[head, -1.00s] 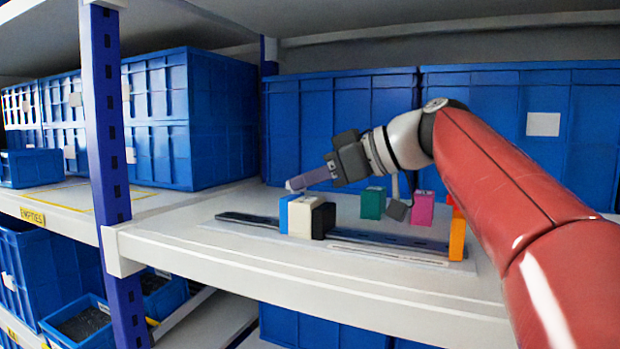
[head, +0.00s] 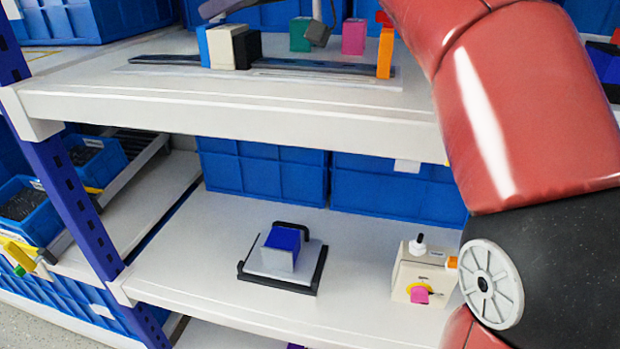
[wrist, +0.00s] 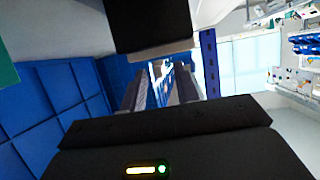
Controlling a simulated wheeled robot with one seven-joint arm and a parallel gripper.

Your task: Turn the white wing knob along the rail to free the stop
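On the upper shelf a dark rail (head: 300,67) runs left to right. A white block (head: 226,46) sits at it between a blue block (head: 203,44) and a black block (head: 247,48). I cannot make out a wing shape. My gripper (head: 212,11) is mostly cut off by the head view's top edge; its end shows just above the white and blue blocks. In the wrist view the two fingers (wrist: 158,92) stand apart with a gap between them, and nothing clear is held. The black block (wrist: 150,22) also shows there, close to the fingers. The stop cannot be told apart.
Green (head: 300,35), pink (head: 353,37) and orange (head: 385,53) blocks stand around the rail's right part. On the lower shelf are a blue block on a pad (head: 281,249) and a cream box (head: 412,275) with knobs. Blue crates (head: 262,172) line the back.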

